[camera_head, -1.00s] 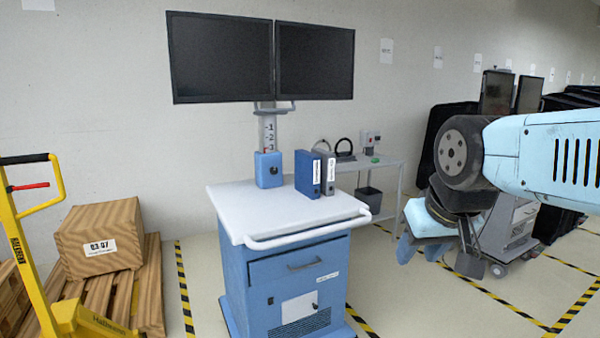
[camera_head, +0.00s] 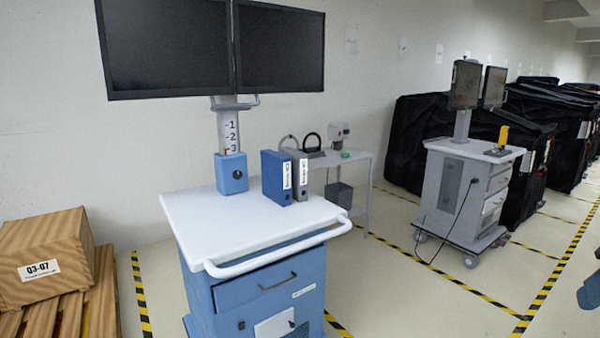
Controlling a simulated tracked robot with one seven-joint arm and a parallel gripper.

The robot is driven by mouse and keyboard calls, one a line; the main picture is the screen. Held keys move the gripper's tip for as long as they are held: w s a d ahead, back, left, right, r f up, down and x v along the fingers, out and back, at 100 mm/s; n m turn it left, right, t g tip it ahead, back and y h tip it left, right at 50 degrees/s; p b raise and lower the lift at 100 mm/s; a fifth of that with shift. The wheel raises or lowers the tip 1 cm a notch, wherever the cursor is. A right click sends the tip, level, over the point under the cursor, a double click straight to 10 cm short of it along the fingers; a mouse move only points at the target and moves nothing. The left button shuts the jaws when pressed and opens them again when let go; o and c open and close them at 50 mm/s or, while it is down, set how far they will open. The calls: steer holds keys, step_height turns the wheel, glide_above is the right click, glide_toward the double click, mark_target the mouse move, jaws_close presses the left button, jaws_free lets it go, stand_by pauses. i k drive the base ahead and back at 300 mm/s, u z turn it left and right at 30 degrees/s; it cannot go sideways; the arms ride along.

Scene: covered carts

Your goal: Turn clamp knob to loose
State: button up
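In the head view a blue clamp block (camera_head: 231,178) sits at the foot of a column marked with numbers (camera_head: 228,133), at the back of the blue cart's white top. A small dark round knob (camera_head: 238,174) is on the block's front face. Its turn position is too small to tell. The red pointer by the column's scale is near the mark 3.
Two monitors (camera_head: 165,47) hang on the column. Blue and grey binders (camera_head: 277,177) stand right of the block. A white rail (camera_head: 280,248) runs along the blue cart's (camera_head: 262,292) front. A box (camera_head: 40,262) is at left, a grey cart (camera_head: 462,190) at right. Floor between carts is clear.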

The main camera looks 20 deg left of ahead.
mark_target(238, 174)
steer(key=z, duration=0.55)
steer(key=k, duration=0.9)
steer(key=u, duration=1.3)
steer(key=i, duration=1)
steer(key=u, duration=0.05)
